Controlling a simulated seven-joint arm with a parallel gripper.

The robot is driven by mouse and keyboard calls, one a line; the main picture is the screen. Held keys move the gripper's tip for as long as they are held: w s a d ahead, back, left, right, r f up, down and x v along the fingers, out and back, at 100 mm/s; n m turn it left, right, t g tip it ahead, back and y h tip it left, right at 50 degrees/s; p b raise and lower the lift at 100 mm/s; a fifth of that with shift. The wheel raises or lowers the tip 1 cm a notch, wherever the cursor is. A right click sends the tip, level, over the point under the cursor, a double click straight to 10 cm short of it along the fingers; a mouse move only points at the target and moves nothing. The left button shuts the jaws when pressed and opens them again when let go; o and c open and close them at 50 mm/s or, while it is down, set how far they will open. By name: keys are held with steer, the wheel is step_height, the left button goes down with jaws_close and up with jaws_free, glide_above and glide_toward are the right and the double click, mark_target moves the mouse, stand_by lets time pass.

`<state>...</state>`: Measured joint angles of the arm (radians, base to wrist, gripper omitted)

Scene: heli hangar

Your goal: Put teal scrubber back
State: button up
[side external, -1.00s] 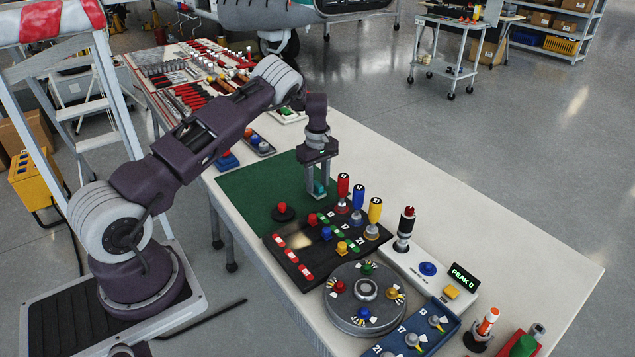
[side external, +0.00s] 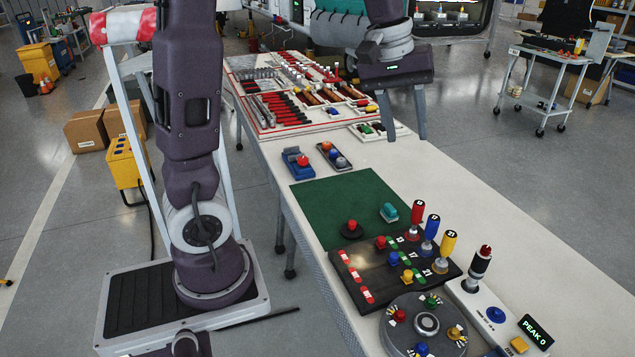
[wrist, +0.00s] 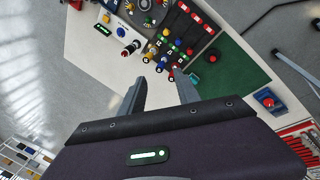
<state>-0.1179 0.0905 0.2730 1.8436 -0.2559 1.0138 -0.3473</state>
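The teal scrubber (side external: 389,212) rests on the green mat (side external: 330,205), near the mat's right edge and just behind the black numbered board. It also shows in the wrist view as a small teal piece (wrist: 195,78) beside a fingertip. My gripper (side external: 405,138) is raised well above the table, toward the back right of the mat. Its two fingers are apart with nothing between them, as the wrist view also shows (wrist: 161,78). The scrubber is clear of the gripper.
A red-knobbed black piece (side external: 351,229) stands on the mat's front part. The black board (side external: 375,272) carries red, blue and yellow handles. A round grey turntable (side external: 400,325) and a joystick box (side external: 480,305) stand in front. Tool trays (side external: 300,125) fill the back. The mat's middle is clear.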

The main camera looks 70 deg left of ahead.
steer(key=s+d+m+t, duration=0.1)
steer(key=s+d+m, duration=0.2)
steer(key=s, duration=0.4)
steer(key=s+d+f+m, duration=0.1)
steer(key=s+d+m, duration=0.2)
steer(key=s, duration=0.4)
steer(key=s+d+m+t+y, duration=0.1)
steer(key=s+d+m, duration=0.1)
steer(key=s, duration=0.5)
steer(key=shift+d+f+m+t, duration=0.3)
steer(key=shift+d+f+m, duration=0.1)
steer(key=shift+m, duration=0.5)
